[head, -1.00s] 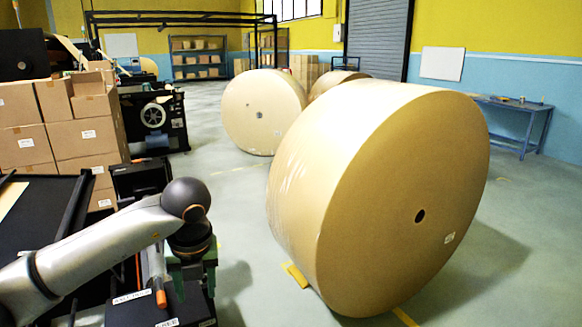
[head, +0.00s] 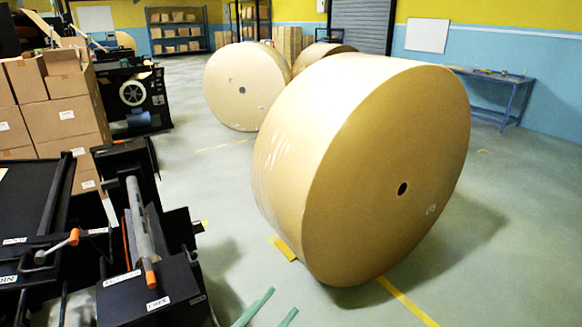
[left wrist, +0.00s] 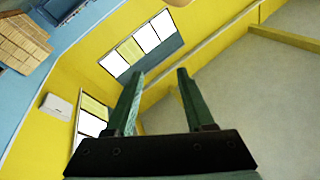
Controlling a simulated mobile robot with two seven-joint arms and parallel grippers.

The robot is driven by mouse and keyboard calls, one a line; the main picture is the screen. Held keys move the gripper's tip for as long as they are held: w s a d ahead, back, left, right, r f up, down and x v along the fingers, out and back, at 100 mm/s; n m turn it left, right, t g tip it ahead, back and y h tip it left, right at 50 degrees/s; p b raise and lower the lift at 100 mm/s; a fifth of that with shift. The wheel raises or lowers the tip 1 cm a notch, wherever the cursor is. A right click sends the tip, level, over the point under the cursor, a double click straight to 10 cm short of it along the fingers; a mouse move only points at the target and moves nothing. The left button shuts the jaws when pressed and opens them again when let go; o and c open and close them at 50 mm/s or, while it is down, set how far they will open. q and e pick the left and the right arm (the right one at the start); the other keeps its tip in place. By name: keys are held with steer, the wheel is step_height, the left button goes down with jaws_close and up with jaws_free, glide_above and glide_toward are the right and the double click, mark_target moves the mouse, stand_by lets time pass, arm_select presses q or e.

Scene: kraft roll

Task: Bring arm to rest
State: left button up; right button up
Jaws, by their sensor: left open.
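My left gripper (head: 282,300) shows at the bottom edge of the head view as two green fingers, apart and with nothing between them. The left wrist view also shows it open and empty (left wrist: 160,73), with the yellow wall, windows and ceiling beyond. The rest of the left arm is out of the head view. My right gripper is in neither view. A large kraft roll (head: 340,160) stands on its curved side on the floor, beyond the left gripper, and does not touch it.
A black machine (head: 150,280) with orange-tipped levers stands at the lower left. Stacked cartons (head: 60,110) are behind it. A yellow wedge (head: 283,248) lies at the roll's foot. A second roll (head: 240,85) stands farther back. A blue bench (head: 500,90) is at the far right.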

arm_select(q)
steer(key=s+a+f+n+y, duration=0.2)
steer(key=a+f+n+y, duration=0.55)
steer(key=f, duration=0.35)
steer(key=s+a+f+n+g+y, duration=0.2)
steer(key=s+a+f+g, duration=0.1)
steer(key=s+f, duration=0.4)
steer(key=s+a+f+n+g+y, duration=0.1)
steer(key=s+a+f+g+y, duration=0.1)
steer(key=s+f, duration=0.5)
steer(key=shift+s+a+f+n+g+p, duration=0.2)
steer(key=shift+a+f+n+g+p, duration=0.2)
steer(key=shift+a+g, duration=0.35)
